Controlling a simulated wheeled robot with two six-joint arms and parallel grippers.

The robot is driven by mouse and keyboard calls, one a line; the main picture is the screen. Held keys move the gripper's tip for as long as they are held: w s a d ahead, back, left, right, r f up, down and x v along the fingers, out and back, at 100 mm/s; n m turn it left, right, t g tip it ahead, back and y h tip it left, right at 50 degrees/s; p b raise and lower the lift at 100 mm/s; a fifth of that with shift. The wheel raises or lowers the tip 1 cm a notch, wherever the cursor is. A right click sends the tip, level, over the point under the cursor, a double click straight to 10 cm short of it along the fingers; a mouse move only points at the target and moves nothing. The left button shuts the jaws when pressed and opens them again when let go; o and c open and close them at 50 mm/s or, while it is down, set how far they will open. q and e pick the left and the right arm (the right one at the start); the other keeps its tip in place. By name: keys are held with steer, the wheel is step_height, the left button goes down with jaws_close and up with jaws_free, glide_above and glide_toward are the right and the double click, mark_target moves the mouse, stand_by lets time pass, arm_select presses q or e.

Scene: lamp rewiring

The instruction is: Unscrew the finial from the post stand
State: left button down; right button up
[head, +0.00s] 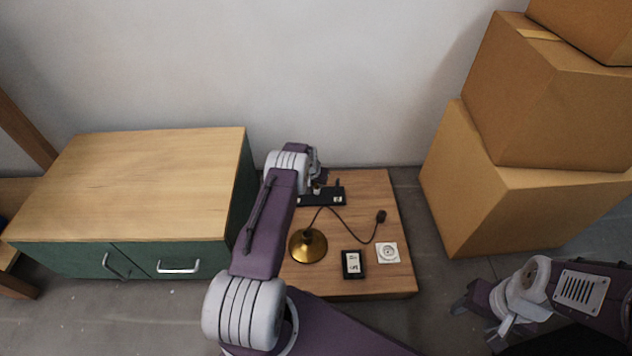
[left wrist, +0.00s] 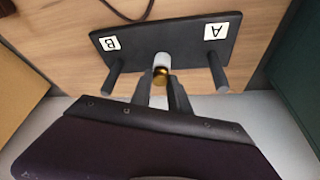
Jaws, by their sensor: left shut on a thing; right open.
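The post stand (head: 322,200) is a black plate on the low wooden table, partly hidden by my left arm in the head view. In the left wrist view the post stand (left wrist: 188,42) carries white labels A and B, a dark post near each end and a pale post in the middle. The finial (left wrist: 160,76) is a small brass ball at the pale middle post. My left gripper (left wrist: 163,88) has its two fingers closed on either side of the finial. My right gripper (head: 482,312) is open and empty, right of the table, above the floor.
On the low table (head: 385,185) are a brass lamp base (head: 308,247) with a dark cord to a plug (head: 381,216), a black meter-like box (head: 353,265) and a white socket (head: 387,253). A green cabinet (head: 150,190) stands left; stacked cardboard boxes (head: 500,200) stand right.

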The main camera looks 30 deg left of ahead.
arm_select(q)
steer(key=n+y, duration=0.1)
steer(key=n, duration=0.1)
steer(key=shift+d+n+b, duration=0.1)
steer(key=shift+n+b, duration=0.2)
steer(key=shift+f+n+g+b, duration=0.15)
steer(key=shift+n+g+b, duration=0.15)
steer(key=shift+n, duration=0.2)
steer(key=n+b, duration=0.1)
steer(key=n+y+b, duration=0.1)
steer(key=n+b, duration=0.1)
steer(key=shift+w+f+n+g+y, duration=0.2)
steer(key=shift+n+g+y, duration=0.1)
steer(key=shift+g, duration=0.1)
steer(key=shift+s+r+n+b, duration=0.1)
steer(key=shift+r+n+b, duration=0.2)
steer(key=shift+b, duration=0.1)
steer(key=shift+r, duration=0.1)
steer(key=c, duration=1.2)
jaws_free()
steer(key=shift+o, duration=0.2)
